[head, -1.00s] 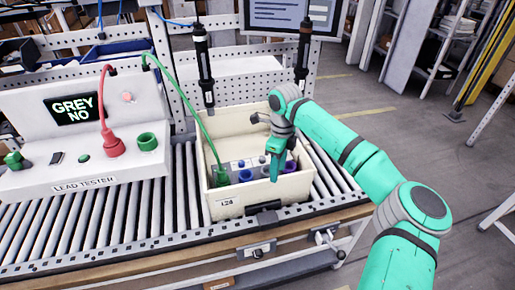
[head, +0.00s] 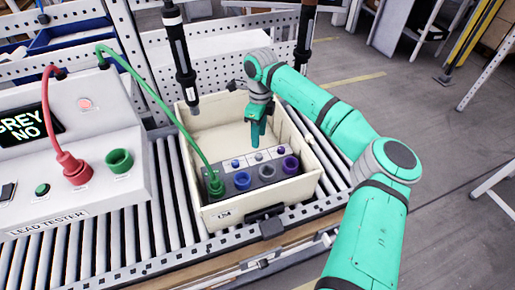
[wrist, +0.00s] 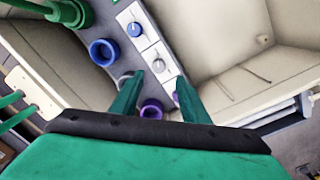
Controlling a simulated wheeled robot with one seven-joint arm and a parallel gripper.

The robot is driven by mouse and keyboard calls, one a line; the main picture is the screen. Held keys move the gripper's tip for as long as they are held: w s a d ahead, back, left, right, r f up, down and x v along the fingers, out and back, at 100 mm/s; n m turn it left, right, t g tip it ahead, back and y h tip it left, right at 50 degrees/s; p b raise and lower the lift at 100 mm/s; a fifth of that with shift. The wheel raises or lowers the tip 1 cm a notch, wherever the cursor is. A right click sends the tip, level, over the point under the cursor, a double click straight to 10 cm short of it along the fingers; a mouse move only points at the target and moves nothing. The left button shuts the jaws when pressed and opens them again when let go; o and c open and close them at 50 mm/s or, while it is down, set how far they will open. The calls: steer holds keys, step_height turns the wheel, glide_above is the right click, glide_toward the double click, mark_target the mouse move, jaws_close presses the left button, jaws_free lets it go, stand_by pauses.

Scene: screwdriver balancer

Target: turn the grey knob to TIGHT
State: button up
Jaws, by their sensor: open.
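The grey knob (head: 258,156) is the middle one of three small knobs on a grey box (head: 226,199) inside a cream tote. In the wrist view the grey knob (wrist: 158,66) sits on a white plate, just beyond the gap between my fingertips. My gripper (head: 257,138) is open and empty, pointing down above the knob row; its two green fingers also show in the wrist view (wrist: 159,80). The fingers appear apart from the knob. The knob's lettering and pointer setting are too small to read. The right finger partly hides the purple knob.
The blue knob (wrist: 134,29) is close to the grey one. Blue (head: 242,180), grey (head: 266,172) and purple (head: 290,165) sockets line the box's front; a green lead (head: 190,135) plugs in at left. The cream tote's (head: 310,184) walls surround it. Tools hang above. The lead tester (head: 105,195) reads "GREY NO".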

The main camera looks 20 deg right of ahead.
mark_target(259, 155)
steer(key=f, duration=0.8)
steer(key=shift+s, duration=0.25)
steer(key=shift+s+f, duration=0.15)
steer(key=shift+f, duration=0.2)
steer(key=shift+a, duration=0.1)
jaws_close()
